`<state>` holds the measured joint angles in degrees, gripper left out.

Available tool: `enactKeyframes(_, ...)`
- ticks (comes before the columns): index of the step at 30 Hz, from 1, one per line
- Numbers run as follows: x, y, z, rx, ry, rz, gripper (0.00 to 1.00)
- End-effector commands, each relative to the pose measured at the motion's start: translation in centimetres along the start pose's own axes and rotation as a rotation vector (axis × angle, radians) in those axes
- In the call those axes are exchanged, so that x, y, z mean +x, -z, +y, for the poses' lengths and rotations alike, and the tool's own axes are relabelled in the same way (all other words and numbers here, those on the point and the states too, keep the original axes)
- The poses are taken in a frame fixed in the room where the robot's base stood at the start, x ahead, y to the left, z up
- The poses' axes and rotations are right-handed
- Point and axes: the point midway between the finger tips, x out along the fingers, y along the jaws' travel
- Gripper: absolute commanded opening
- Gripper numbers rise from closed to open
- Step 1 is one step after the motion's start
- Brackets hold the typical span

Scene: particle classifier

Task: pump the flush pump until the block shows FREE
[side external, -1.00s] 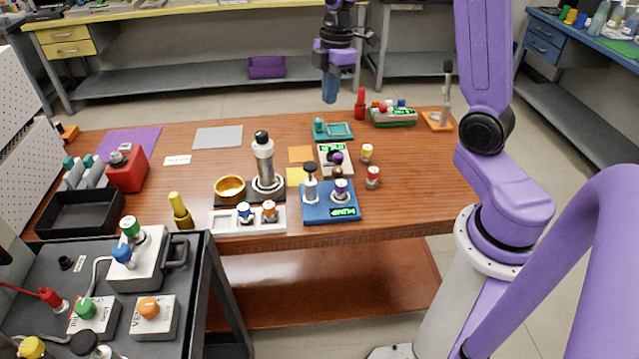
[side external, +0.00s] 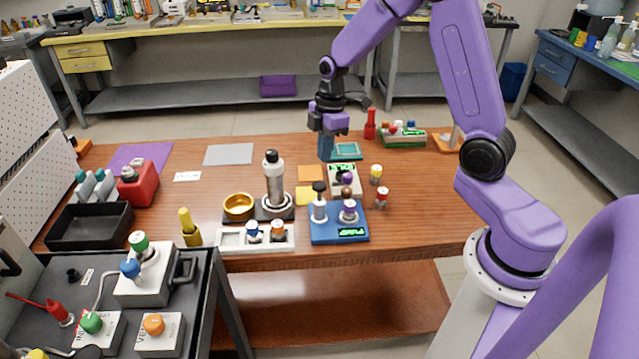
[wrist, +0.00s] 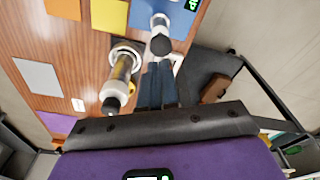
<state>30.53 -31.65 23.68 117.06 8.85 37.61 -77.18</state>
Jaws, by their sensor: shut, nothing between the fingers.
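The blue block (side external: 325,236) sits near the front edge of the wooden table, with a small lit green display on its front right corner, too small to read surely. A white plunger with a black knob (side external: 319,187) stands upright on its left side, likely the flush pump. A purple-capped vial (side external: 349,208) stands on its right. In the wrist view the plunger knob (wrist: 160,44) lies just beyond my fingertips. My gripper (side external: 326,158) is shut and empty, above the table and behind the blue block in the side view. It also shows in the wrist view (wrist: 158,66).
A tall silver cylinder with a black top (side external: 274,180) stands left of the block, beside a gold bowl (side external: 238,205). A white device (side external: 344,174) stands behind the block; red (side external: 382,198) and yellow (side external: 376,174) capped vials stand right.

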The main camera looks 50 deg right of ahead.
Motion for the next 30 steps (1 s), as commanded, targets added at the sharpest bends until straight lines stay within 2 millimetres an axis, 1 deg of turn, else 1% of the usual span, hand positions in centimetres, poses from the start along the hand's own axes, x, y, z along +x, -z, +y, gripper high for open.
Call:
enactKeyframes(9,3.7,0.0,-0.1,0.0,0.005,-0.001,0.0)
enactKeyframes(15,5.5,0.0,-0.1,0.001,0.003,-0.001,0.0)
enactKeyframes(21,6.3,0.0,0.0,0.0,0.001,0.0,0.0)
enactKeyframes(30,6.3,0.0,0.0,0.0,0.0,0.0,0.0)
